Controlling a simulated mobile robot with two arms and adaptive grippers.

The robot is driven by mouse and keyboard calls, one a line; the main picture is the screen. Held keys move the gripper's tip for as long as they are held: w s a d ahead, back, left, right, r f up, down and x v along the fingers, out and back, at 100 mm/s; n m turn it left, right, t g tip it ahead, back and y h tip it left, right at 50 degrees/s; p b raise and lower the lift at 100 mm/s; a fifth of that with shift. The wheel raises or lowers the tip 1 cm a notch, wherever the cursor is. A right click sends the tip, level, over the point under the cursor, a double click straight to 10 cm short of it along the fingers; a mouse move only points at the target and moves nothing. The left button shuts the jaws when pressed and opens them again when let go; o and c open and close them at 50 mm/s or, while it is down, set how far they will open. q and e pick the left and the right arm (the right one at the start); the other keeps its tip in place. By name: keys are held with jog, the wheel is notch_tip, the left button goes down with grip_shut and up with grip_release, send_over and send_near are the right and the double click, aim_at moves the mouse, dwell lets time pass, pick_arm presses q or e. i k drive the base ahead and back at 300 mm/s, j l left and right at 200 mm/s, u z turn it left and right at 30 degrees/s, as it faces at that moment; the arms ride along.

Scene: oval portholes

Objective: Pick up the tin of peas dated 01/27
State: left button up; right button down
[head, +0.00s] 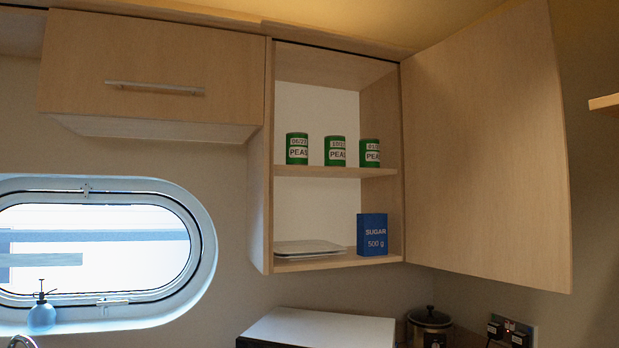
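Three green tins of peas stand upright in a row on the upper shelf (325,172) of an open wall cupboard. The left tin (297,149) has a date label that seems to start with 05. The middle tin (335,151) has one that seems to start with 10. The right tin (370,153) is turned so its label is partly cut off; its date seems to start with 01, and the rest is not readable. Neither of my grippers is in view.
The cupboard door (485,150) stands wide open on the right. Below the tins are a blue sugar box (372,234) and a flat pale item (308,247). A closed cupboard (150,75) is at left, above an oval porthole and a spray bottle (41,316).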

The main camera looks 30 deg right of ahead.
aim_at(369, 148)
jog(key=l, duration=0.8)
jog(key=l+z, duration=0.15)
jog(key=l, duration=0.65)
jog(key=i+l, duration=0.1)
jog(key=l, duration=0.7)
jog(key=z, duration=0.05)
